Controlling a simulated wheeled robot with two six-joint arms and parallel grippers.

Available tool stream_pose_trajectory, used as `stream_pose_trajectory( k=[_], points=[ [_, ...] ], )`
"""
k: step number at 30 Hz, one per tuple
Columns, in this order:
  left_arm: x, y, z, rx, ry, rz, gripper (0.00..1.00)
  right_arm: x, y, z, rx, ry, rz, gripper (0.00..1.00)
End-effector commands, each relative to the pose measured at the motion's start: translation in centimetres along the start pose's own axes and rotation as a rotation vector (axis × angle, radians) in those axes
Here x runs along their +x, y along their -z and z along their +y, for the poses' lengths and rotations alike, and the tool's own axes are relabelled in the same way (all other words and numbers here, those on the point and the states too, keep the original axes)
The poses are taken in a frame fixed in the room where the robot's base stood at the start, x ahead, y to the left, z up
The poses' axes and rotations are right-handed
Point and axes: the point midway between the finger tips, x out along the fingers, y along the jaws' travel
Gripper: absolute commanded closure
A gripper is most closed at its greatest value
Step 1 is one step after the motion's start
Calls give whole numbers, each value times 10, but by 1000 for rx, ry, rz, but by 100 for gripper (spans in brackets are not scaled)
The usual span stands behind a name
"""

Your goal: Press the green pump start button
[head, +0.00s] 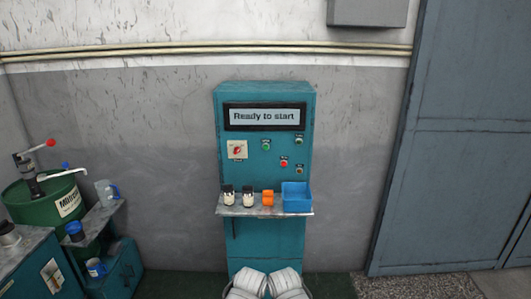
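A teal control cabinet (262,220) stands upright against the wall, in the middle of the head view. A green button (266,145) sits on its front below the display. A second green button (298,138) sits higher and to the right. The labels are too small to read, so I cannot tell which one is pump start. Neither gripper is in view; only white rounded parts, apparently mine, show at the bottom edge, well below the buttons.
The display (264,116) reads "Ready to start". A red button (284,161) and a red-marked switch (237,149) share the panel. A shelf (262,211) juts out below, holding two jars, an orange item (268,198) and a blue bin (296,197). A green drum (42,203) stands left.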

Motion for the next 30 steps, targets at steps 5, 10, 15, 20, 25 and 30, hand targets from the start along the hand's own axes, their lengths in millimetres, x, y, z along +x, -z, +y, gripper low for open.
stream_pose_trajectory(
  k=[5,10,15,20,25,30],
  points=[
    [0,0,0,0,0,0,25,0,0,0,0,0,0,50],
    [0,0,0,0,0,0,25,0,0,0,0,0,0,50],
    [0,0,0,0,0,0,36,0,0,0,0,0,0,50],
    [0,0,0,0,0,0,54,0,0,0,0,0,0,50],
    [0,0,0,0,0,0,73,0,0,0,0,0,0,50],
    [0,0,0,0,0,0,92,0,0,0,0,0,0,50]
  ],
)
